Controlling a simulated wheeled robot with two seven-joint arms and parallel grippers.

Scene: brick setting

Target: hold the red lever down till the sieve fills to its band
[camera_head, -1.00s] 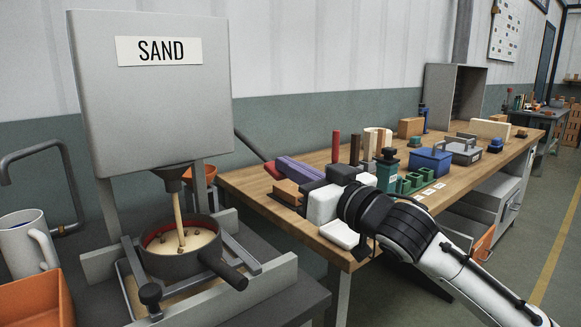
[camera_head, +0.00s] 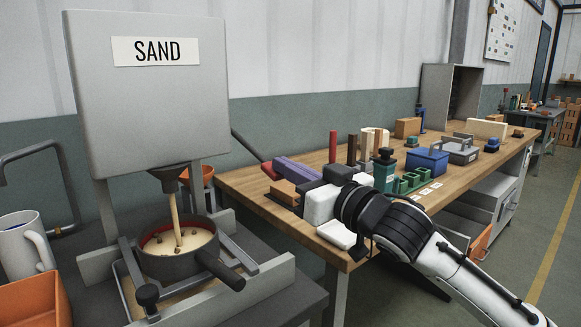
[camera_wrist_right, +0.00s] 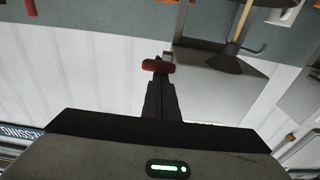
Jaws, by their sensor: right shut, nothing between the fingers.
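The red lever (camera_head: 269,170) is a dark rod with a red grip, sloping down to the right from behind the hopper (camera_head: 146,90) marked SAND. My right gripper (camera_head: 279,165) is shut and empty, its fingertips at the red grip; they look in contact. In the right wrist view the red grip (camera_wrist_right: 158,66) lies at the tips of my closed fingers (camera_wrist_right: 160,82). A stream of sand (camera_head: 175,217) falls from the spout into the round grey sieve (camera_head: 178,265). Sand with several lumps lies inside, and the red band shows above it on the far inner wall. My left gripper is out of view.
The sieve sits on rails with its handle towards the front right. A white mug (camera_head: 24,246) and an orange bin (camera_head: 35,301) stand at left. A wooden bench (camera_head: 350,240) at right carries several blocks, a blue box (camera_head: 427,163) and a grey toolbox (camera_head: 456,151) beyond my arm.

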